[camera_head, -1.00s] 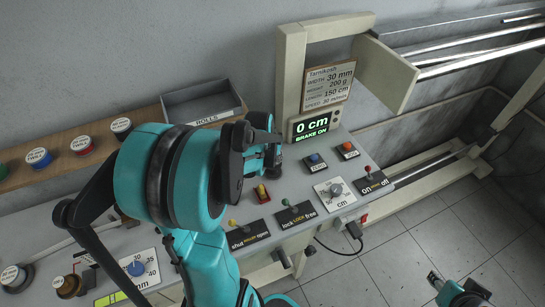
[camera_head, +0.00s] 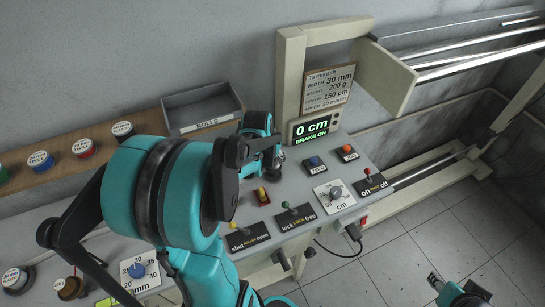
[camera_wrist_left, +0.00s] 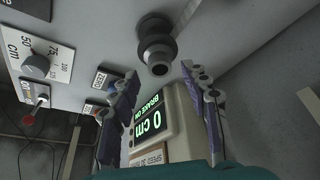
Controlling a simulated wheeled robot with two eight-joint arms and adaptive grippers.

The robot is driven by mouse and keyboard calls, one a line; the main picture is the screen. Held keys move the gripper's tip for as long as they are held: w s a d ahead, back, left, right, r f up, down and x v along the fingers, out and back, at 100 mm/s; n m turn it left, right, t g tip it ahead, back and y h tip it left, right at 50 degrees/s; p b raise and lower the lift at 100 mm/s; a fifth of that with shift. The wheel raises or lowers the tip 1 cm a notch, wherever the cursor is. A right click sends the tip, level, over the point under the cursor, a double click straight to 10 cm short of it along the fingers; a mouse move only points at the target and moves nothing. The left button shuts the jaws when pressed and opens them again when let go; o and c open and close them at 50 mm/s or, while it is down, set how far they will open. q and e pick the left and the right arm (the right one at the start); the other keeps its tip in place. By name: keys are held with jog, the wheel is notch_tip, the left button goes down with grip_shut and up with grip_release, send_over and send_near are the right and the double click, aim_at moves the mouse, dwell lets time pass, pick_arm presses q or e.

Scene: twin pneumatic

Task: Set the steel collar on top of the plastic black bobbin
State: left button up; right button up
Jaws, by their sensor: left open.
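My left gripper (camera_wrist_left: 162,104) is open, with its two fingers apart at the left and right in the left wrist view. A black spool-shaped piece (camera_wrist_left: 157,38), likely the bobbin, stands on the grey console beyond the fingertips, apart from them. Its near end is a greyish ring; I cannot tell whether this is the steel collar. In the head view my left arm and gripper (camera_head: 264,150) hide most of this spot. No separate steel collar is clearly visible. My right gripper (camera_head: 462,291) is partly in view at the bottom right, over the floor, and looks empty.
The lit display (camera_head: 311,127) and beige frame (camera_head: 290,75) stand close behind the left gripper. Switches and knobs, including the cm dial (camera_head: 335,192), cover the console front. A grey ROLLS tray (camera_head: 203,106) and several labelled spools (camera_head: 82,148) are at the left.

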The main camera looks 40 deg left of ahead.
pick_arm(q)
jog(key=p+v, duration=0.3)
jog(key=v, duration=0.7)
jog(key=s+d+r+m+t, duration=0.1)
jog(key=s+d, duration=0.2)
jog(key=d, duration=0.7)
jog(key=s+d+r+m+t+h, duration=0.1)
jog(key=s+d+m+t, duration=0.1)
jog(key=d, duration=0.8)
jog(key=shift+s+d+m, duration=0.15)
jog(key=shift+s+m, duration=0.15)
jog(key=shift+s, duration=0.35)
notch_tip(320, 180, down, 8)
jog(key=b, duration=0.8)
jog(key=shift+r, duration=0.15)
